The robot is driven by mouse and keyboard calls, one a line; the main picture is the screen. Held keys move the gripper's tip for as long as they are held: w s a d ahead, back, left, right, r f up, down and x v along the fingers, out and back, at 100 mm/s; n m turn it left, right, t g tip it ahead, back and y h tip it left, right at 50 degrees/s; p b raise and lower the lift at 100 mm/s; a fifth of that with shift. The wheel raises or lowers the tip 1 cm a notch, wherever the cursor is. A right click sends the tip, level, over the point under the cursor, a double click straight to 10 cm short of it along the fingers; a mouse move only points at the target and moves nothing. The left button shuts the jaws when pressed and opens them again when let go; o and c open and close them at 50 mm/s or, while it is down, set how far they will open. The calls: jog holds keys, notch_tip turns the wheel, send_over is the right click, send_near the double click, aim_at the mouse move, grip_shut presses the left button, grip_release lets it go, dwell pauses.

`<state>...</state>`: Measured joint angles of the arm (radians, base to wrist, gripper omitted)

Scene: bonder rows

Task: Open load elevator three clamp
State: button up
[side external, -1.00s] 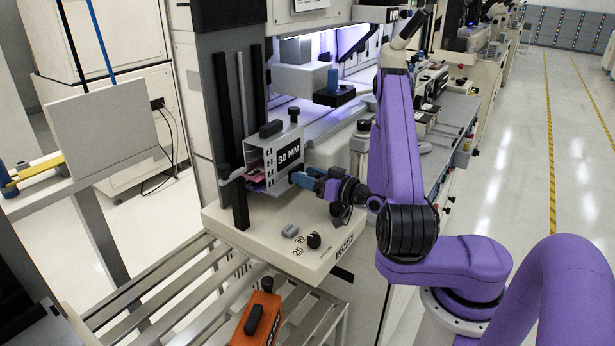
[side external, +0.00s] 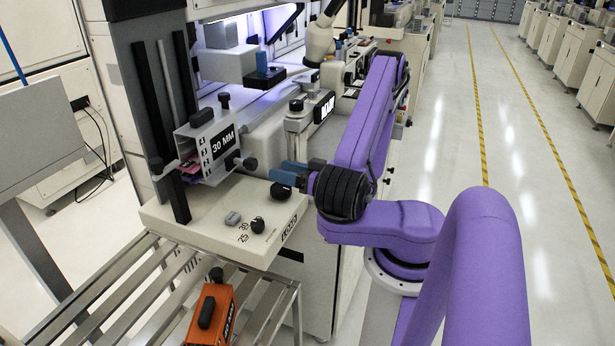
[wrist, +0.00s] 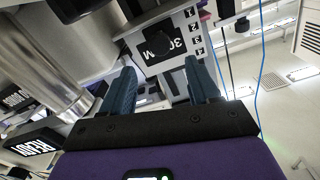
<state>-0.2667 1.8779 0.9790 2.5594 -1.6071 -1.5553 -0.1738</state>
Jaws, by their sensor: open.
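The load elevator (side external: 205,228) is a cream base with black vertical rails and a front label I cannot read clearly. On it stands a white-grey magazine marked 30 MM (side external: 222,145), upright against the rails, with pinkish strips at its left opening. A black clamp knob (side external: 250,163) sticks out at its lower right. The wrist view shows a black knob (wrist: 158,46) in front of the 30 MM face. My gripper (side external: 285,172) is open and empty, right of the knob with a clear gap. Its blue fingers (wrist: 160,70) show apart in the wrist view. Whether the clamp is open or shut I cannot tell.
A labelled post unit (side external: 298,125) stands behind my gripper. The aisle at right is clear.

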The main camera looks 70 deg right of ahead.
jog(key=shift+s, duration=2.85)
